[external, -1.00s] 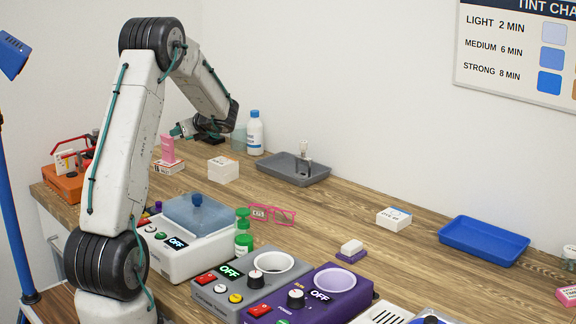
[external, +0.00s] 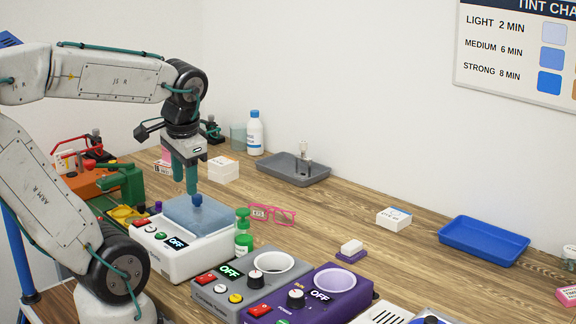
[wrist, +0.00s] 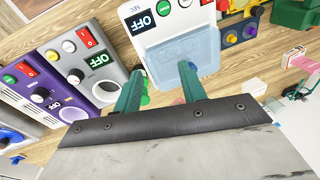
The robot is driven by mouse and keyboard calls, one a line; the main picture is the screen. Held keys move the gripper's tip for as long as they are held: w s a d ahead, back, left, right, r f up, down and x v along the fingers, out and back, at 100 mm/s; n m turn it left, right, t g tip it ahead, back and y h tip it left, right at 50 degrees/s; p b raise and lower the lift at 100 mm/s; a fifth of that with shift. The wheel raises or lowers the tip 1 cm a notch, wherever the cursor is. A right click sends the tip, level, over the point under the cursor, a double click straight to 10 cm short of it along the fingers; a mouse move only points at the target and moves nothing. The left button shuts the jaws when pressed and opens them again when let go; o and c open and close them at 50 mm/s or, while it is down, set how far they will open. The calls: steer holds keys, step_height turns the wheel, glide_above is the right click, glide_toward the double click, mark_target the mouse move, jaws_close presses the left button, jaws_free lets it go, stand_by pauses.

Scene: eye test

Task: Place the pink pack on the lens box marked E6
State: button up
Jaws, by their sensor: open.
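The pink pack (external: 166,154) stands upright on or against a small white box with pink-red edges (external: 163,168), at the back left, partly behind my arm. The pack also shows at the right edge of the wrist view (wrist: 303,62). The mark on that box is too small to read as E6. My gripper (external: 185,188) is open and empty, with its fingers pointing down. It is in front of and to the right of the pack, over the white machine's blue lid (external: 186,214). In the wrist view, the parted fingertips (wrist: 163,70) have the lid beyond them.
The lid's dark blue knob (external: 197,200) is close below the fingers. White stacked boxes (external: 224,169) and a white bottle (external: 255,133) stand behind. A green device (external: 126,184) is at left. Another pink-edged box (external: 567,295) lies far right.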

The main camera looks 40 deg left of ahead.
steer(key=s+d+f+n+h, duration=0.1)
steer(key=s+d+h, duration=0.1)
steer(key=s+d, duration=0.2)
steer(key=shift+d+f, duration=0.15)
steer(key=shift+d, duration=0.25)
stand_by(0.8)
